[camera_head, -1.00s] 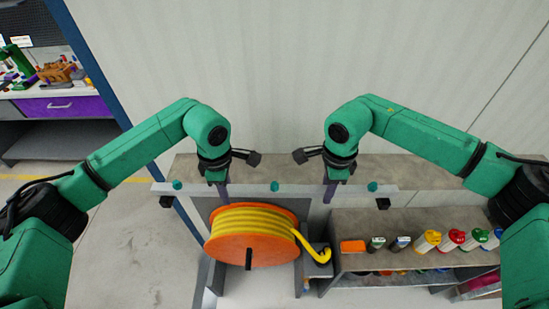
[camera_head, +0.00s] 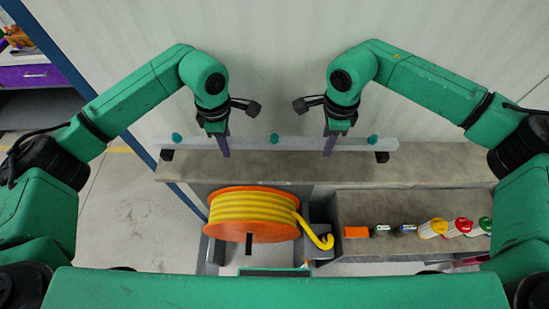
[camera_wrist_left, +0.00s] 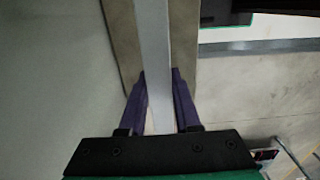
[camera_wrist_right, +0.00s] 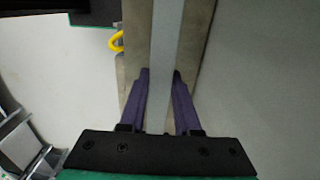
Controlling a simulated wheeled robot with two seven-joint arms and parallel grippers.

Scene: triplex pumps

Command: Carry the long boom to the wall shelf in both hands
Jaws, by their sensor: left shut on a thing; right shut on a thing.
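The long boom (camera_head: 300,143) is a pale grey bar with teal knobs on top and a black block near each end. It lies level, left to right, along the back of the grey-brown wall shelf (camera_head: 440,165). My left gripper (camera_head: 223,147) is shut on the boom left of its middle, and my right gripper (camera_head: 329,146) is shut on it right of its middle. Both wrist views show the bar (camera_wrist_left: 153,40) (camera_wrist_right: 166,40) between the purple fingers, with the shelf surface behind it. I cannot tell whether the blocks touch the shelf.
Below the shelf stand an orange reel with yellow hose (camera_head: 253,215) and a lower grey shelf (camera_head: 365,210) with several coloured containers. The pale wall (camera_head: 275,60) is close behind the boom. A workbench with a purple drawer (camera_head: 30,76) is at far left.

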